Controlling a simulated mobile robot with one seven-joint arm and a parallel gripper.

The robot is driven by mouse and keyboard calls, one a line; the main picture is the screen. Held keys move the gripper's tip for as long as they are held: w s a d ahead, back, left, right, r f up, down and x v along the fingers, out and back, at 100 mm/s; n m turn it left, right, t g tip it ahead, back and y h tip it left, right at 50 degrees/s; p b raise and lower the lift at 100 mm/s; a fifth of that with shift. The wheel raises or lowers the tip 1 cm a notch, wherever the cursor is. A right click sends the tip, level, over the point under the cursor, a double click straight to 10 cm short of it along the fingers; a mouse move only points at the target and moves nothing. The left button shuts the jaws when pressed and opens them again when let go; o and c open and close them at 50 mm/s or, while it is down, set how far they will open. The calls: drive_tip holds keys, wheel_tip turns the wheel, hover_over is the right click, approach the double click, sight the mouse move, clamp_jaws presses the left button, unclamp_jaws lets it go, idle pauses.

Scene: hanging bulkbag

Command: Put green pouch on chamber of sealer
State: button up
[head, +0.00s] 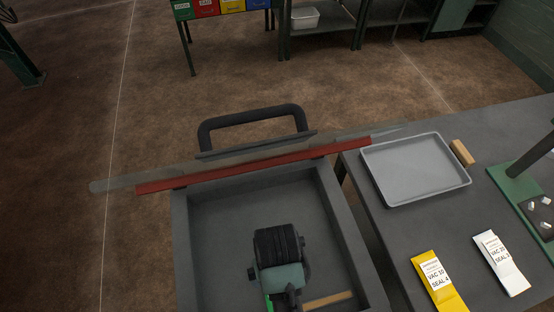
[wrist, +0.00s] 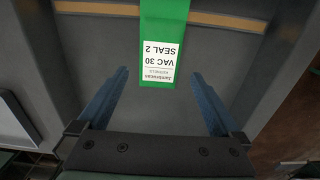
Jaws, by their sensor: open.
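The green pouch (wrist: 162,20) lies in the sealer's chamber, across the tan bar (wrist: 228,21) in the wrist view. Its white label reads VAC 30 SEAL 2. In the head view only a green sliver (head: 268,301) shows beside my arm. The sealer's chamber (head: 215,215) is an open grey box with its lid raised. My gripper (wrist: 159,75) is open over the chamber, one finger on each side of the pouch's labelled end, with visible gaps to it. In the head view my wrist hides the fingers and most of the pouch.
The raised lid's red strip (head: 250,166) and black handle (head: 253,118) stand at the chamber's far edge. On the table to the right are a grey tray (head: 376,190), a yellow pouch (head: 440,285) and a white pouch (head: 502,265). A green stand (head: 515,184) is farther right.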

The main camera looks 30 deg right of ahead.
wheel_tip(320, 180, up, 5)
drive_tip(key=shift+f, duration=0.1)
idle(0.6)
